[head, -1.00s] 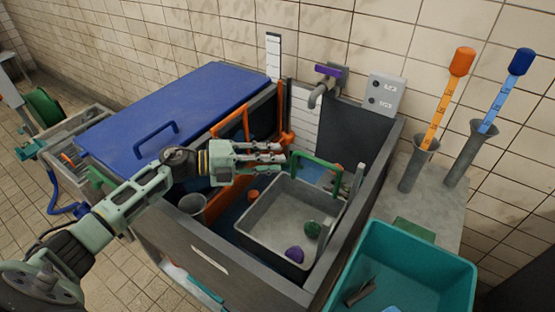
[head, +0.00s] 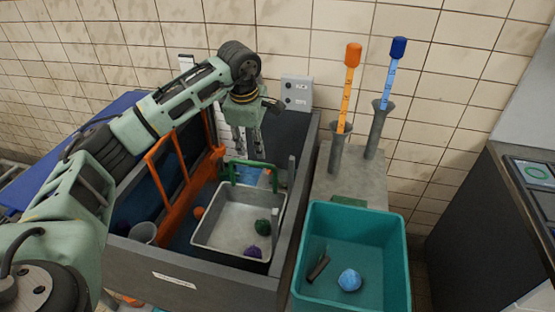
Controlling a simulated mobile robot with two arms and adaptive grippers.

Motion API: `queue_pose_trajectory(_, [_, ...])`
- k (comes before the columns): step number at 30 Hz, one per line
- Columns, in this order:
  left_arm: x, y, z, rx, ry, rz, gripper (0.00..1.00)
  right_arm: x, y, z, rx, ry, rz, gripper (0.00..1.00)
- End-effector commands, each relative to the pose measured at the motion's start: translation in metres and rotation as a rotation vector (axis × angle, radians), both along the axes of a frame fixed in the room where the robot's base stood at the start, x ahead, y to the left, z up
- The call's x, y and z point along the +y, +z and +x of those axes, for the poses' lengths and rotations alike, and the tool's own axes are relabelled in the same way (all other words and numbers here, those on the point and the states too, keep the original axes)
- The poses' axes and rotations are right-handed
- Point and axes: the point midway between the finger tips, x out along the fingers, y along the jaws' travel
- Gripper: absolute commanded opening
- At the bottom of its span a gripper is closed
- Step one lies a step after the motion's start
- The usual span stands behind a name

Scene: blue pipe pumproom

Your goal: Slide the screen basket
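The screen basket seems to be the grey, shallow basket (head: 212,222) inside the dark grey tank (head: 268,283). A green handle (head: 262,163) rises from its far edge. A green lump (head: 262,227) and a purple lump (head: 252,252) lie in it. My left gripper (head: 246,150) points down just above the green handle, its fingers apart with nothing seen between them. Whether it touches the handle is hard to tell. My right gripper is out of view.
An orange frame (head: 156,172) stands left of the basket in the tank. A teal bin (head: 391,250) holding a blue ball (head: 349,280) stands at right. Behind it, two grey holders carry an orange-topped stick (head: 346,90) and a blue-topped stick (head: 391,75).

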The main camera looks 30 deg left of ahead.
Motion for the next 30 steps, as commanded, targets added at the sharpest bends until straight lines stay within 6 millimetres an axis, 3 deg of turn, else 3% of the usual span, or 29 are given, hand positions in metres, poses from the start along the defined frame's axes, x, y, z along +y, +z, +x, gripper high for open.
queue_pose_trajectory(11, [0.004, -0.049, 0.009, 0.004, -0.004, 0.009, 0.30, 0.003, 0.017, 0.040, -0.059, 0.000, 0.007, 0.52])
queue_pose_trajectory(18, [0.005, -0.072, 0.014, 0.001, -0.004, 0.008, 0.30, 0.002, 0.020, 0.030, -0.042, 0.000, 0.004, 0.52])
queue_pose_trajectory(26, [0.005, -0.075, 0.015, -0.001, -0.004, 0.008, 0.30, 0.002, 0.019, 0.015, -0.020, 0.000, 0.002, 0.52])
queue_pose_trajectory(30, [0.005, -0.075, 0.015, 0.000, -0.004, 0.007, 0.20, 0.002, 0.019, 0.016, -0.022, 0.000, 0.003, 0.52])
